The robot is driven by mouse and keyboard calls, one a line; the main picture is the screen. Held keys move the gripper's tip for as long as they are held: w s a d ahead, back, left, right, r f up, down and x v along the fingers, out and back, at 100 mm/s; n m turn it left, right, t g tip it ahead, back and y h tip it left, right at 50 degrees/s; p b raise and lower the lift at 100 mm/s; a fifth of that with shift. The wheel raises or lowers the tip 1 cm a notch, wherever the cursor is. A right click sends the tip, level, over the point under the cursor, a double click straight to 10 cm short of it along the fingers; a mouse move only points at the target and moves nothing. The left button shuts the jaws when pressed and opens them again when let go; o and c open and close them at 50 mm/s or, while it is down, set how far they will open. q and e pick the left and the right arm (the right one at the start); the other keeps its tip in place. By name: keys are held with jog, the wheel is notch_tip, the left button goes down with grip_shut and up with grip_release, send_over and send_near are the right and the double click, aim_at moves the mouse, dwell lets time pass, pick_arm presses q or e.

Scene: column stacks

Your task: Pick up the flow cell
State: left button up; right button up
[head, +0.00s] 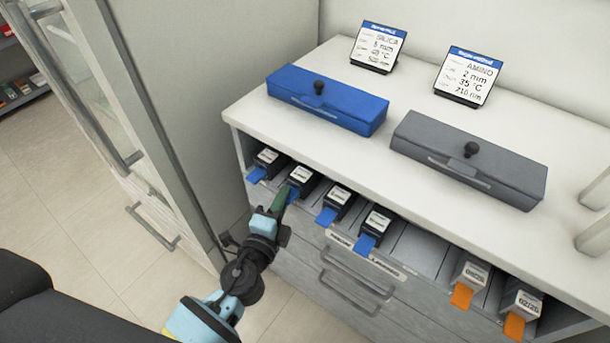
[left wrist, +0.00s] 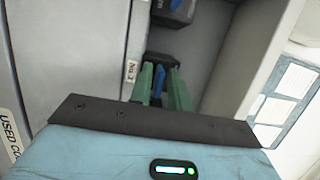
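Several dark cartridges with white labels and blue tabs sit in slots under the counter; I cannot tell which is the flow cell. My left gripper (head: 283,197) is at the second cartridge from the left (head: 304,175), by its blue tab. In the left wrist view, the green fingers (left wrist: 164,84) stand apart on either side of a blue tab (left wrist: 159,80), with the dark cartridge (left wrist: 175,65) behind. Whether they touch the tab is unclear. Two pale cartridges with orange tabs, one of them here (head: 470,277), sit at the right. My right gripper is not in view.
A blue case (head: 335,97) and a grey case (head: 480,165) lie on the white counter (head: 260,115). Slots between the blue and orange tabs are empty. A tall cabinet (head: 160,80) stands close at left.

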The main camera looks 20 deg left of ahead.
pick_arm(q)
jog(key=shift+w, duration=0.3)
grip_shut()
